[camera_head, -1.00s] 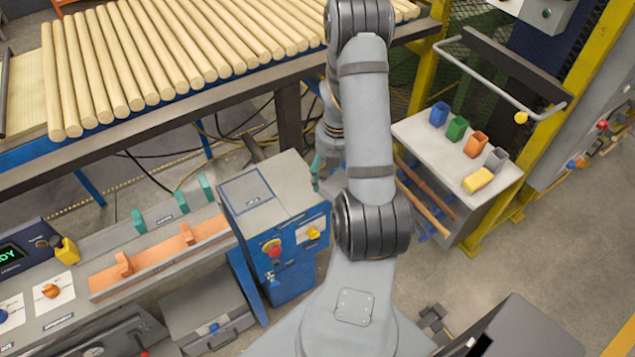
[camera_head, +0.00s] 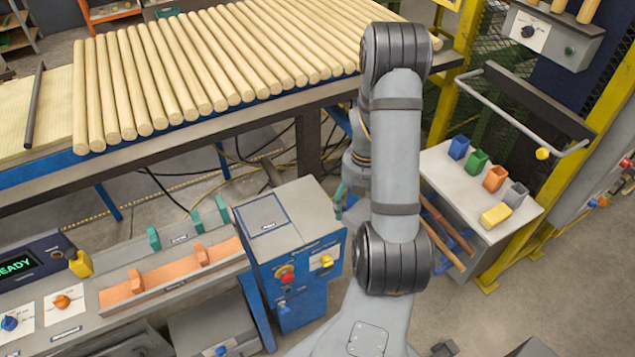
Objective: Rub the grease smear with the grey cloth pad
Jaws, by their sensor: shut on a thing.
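I cannot make out the grey cloth pad or the grease smear in the head view. My grey arm rises through the middle of the picture, and its upper links hide what lies behind them. My gripper cannot be made out; the wrist end is mostly behind the arm, beside the blue and grey cabinet (camera_head: 275,235). A small teal piece (camera_head: 340,196) shows at the arm's left edge, too small to identify.
A roller-like row of wooden rods (camera_head: 215,75) lies on the long table behind. At right, a bench (camera_head: 455,190) holds blue, green, orange and grey cups and a yellow block (camera_head: 496,215). An orange tray (camera_head: 170,275) and a READY display (camera_head: 18,263) are at left.

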